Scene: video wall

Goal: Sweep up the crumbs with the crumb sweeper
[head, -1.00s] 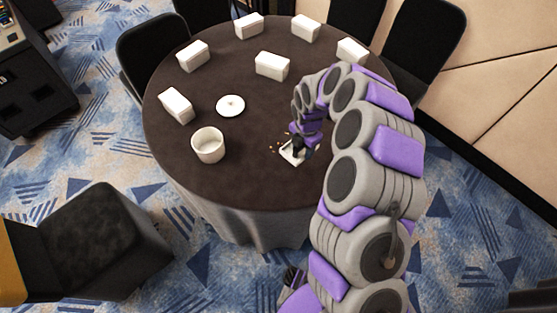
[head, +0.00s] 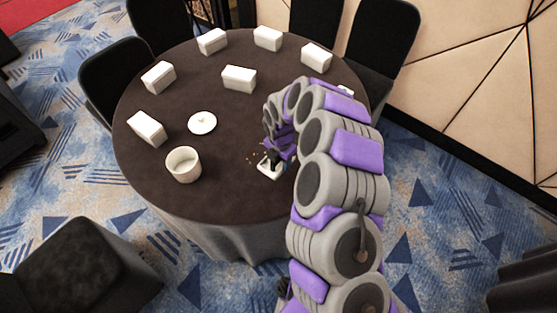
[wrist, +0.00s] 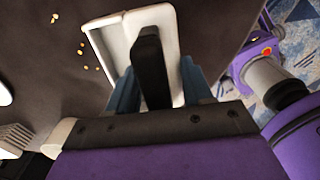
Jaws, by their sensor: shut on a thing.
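The crumb sweeper (head: 269,168) is a white tray-like tool with a dark handle, on the dark round table near its right front side. My gripper (head: 276,156) is shut on its handle. In the wrist view the white sweeper (wrist: 103,38) lies in front of my gripper (wrist: 150,90), with the black handle between the blue-grey fingers. Small yellow crumbs (head: 256,155) lie on the tablecloth beside the sweeper's left side. They also show to the left of the sweeper in the wrist view (wrist: 84,55). The sweeper's far underside is hidden.
A white round container (head: 183,166) and a white lid-like disc (head: 202,123) stand left of the crumbs. Several white boxes (head: 239,78) stand around the far part of the round table (head: 225,185). Black chairs (head: 384,45) stand behind it. The cloth between crumbs and container is clear.

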